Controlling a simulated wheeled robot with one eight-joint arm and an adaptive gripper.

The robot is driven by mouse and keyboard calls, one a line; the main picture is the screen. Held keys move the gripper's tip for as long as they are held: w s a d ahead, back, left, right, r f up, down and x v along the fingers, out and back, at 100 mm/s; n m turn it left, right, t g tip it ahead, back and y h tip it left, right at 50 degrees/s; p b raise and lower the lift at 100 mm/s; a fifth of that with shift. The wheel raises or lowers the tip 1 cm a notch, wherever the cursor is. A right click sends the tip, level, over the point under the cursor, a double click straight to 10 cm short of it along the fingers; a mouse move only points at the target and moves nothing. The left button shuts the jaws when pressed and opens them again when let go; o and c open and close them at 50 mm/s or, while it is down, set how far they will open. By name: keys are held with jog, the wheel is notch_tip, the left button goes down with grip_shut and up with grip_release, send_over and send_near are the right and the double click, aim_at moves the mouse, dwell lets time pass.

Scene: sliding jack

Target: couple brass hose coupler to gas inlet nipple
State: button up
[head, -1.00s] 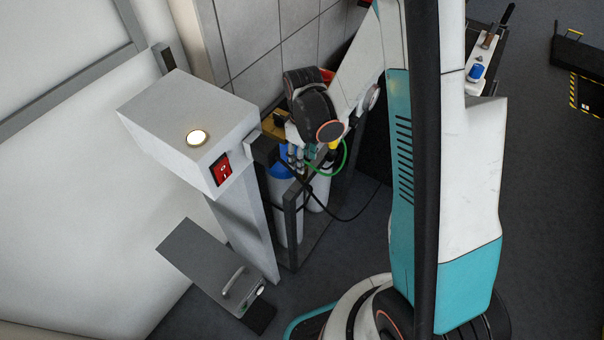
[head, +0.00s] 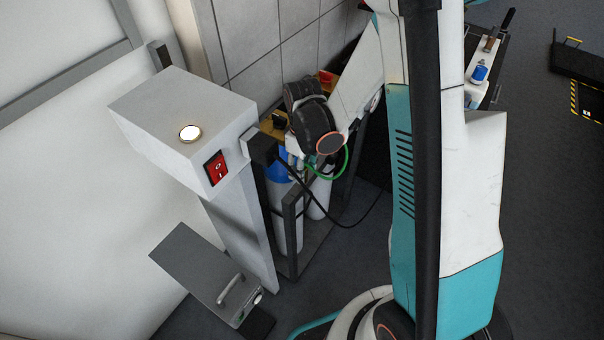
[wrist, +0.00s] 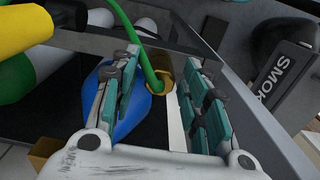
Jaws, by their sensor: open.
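The brass hose coupler (wrist: 163,68) is at the end of the green hose (wrist: 138,38) in the wrist view. It lies between the fingers of my open gripper (wrist: 163,92), with gaps visible to the teal finger pads on both sides. In the head view my gripper (head: 294,160) is low behind the black socket block, beside the blue-topped cylinder, and its fingers are mostly hidden. The green hose (head: 342,168) loops out to the right of it. I cannot make out the gas inlet nipple in either view.
A grey pedestal box (head: 172,120) with a red switch stands left of my gripper. A black cable (head: 325,207) hangs from its socket block. A dark frame (head: 291,235) surrounds the cylinders. In the wrist view a blue cylinder shoulder (wrist: 130,108) is close to the left finger.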

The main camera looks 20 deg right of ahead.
jog(key=shift+c, duration=0.6)
grip_shut()
jog(key=shift+r+p, duration=0.4)
jog(key=shift+r, duration=0.35)
jog(key=shift+r+p, duration=0.85)
jog(key=shift+r, duration=0.55)
